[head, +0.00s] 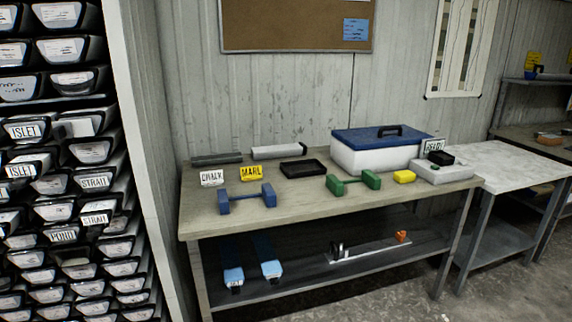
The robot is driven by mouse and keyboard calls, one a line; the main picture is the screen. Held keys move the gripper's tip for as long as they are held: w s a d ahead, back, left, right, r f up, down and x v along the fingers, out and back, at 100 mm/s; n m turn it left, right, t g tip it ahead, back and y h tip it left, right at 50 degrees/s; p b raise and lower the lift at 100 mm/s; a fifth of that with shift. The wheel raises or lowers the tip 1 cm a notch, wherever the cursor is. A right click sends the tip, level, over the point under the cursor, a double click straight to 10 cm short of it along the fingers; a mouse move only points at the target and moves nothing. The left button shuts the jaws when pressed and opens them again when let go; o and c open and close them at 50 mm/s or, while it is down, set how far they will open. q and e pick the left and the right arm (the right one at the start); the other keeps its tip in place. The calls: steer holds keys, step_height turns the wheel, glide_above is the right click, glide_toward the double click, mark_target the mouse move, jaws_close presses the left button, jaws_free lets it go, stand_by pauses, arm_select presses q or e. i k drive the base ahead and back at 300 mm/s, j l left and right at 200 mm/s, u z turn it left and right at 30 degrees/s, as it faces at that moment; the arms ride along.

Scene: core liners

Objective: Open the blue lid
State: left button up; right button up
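The blue lid (358,137) lies flat on a white box (376,157) at the back right of the workbench. The lid appears shut on the box. It has a dark handle (389,130) on top. Neither of my grippers shows in the head view. No gripper touches the lid or the box.
A grey slab (443,173) stands right of the box. A rack of labelled bins (62,180) fills the left.

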mark_target(384, 137)
steer(key=i+l+u, duration=0.1)
steer(key=l, duration=0.25)
steer(key=i+l+u, duration=0.15)
steer(key=i+l, duration=0.15)
steer(key=i+l+u, duration=0.1)
steer(key=l, duration=0.35)
steer(key=i+l+u, duration=0.15)
steer(key=l, duration=0.25)
steer(key=i+l+u, duration=0.1)
steer(key=l, duration=0.3)
steer(key=i+l+u, duration=0.15)
steer(key=l, duration=0.3)
steer(key=i, duration=0.05)
